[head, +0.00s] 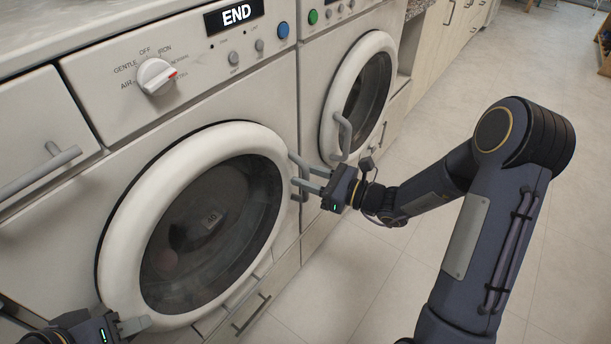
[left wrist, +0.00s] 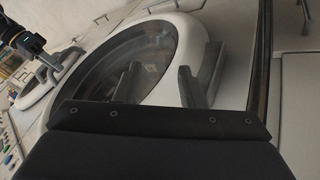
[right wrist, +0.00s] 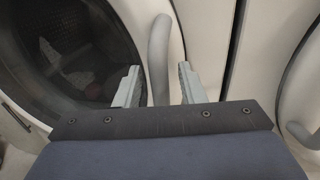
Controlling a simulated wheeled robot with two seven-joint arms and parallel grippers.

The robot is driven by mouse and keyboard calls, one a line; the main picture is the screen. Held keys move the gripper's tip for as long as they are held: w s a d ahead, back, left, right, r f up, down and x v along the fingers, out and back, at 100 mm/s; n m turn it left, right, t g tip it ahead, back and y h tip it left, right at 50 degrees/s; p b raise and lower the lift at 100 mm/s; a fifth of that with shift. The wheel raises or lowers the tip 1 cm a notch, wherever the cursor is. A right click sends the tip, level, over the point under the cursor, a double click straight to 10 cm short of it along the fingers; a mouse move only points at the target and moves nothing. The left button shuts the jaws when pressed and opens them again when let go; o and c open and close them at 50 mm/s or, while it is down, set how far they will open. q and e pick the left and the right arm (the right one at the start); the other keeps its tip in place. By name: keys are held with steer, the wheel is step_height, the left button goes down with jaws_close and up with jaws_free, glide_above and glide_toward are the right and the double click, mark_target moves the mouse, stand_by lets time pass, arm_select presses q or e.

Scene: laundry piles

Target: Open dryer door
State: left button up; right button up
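The dryer (head: 90,82) is the near white machine with an END display, and its round door (head: 140,200) looks closed. The grey door handle (head: 300,186) is on the door's right side. My right gripper (head: 308,179) is at this handle. In the right wrist view the handle (right wrist: 159,55) stands between the two open fingers of my right gripper (right wrist: 157,88), with a gap visible at each side. My left gripper (head: 122,328) is low by the door's bottom left. In the left wrist view my left gripper (left wrist: 168,88) is open and empty, with the door rim (left wrist: 190,32) behind it.
A second white machine with a round door (head: 333,100) and its own handle (head: 342,135) stands just to the right. A drawer handle (head: 38,172) sticks out at left. The tiled floor (head: 365,285) in front of the machines is clear.

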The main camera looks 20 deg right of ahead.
steer(key=shift+w+a, duration=0.2)
steer(key=shift+a, duration=0.1)
jaws_close()
